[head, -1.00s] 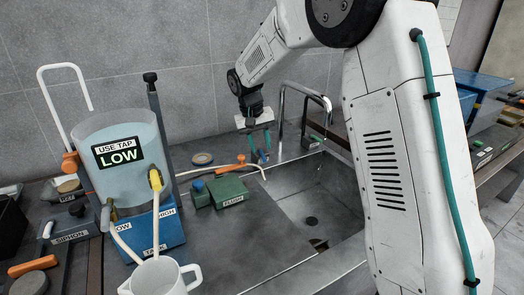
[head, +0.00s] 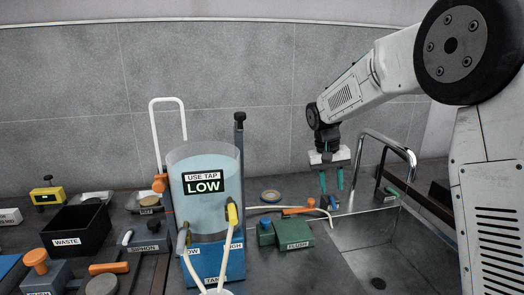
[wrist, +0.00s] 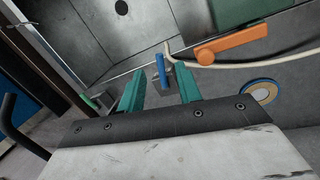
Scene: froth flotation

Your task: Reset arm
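My gripper (head: 332,181) hangs from the arm above the back counter, just left of the sink tap. Its two teal fingers are apart with nothing between them. In the wrist view the fingers (wrist: 160,90) are also apart. Beyond them is a small grey fitting with a blue handle (wrist: 161,70), which looks apart from the fingers. My arm reaches in from the right side of the head view and bends down at the wrist.
A clear tank labelled LOW (head: 205,205) stands left of my gripper. A green FLUSH box (head: 294,235), an orange-handled valve (head: 298,210) and a tape roll (head: 270,196) lie nearby. The tap (head: 388,150) arches over the sink (head: 375,240) at right. A black WASTE bin (head: 76,230) is at left.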

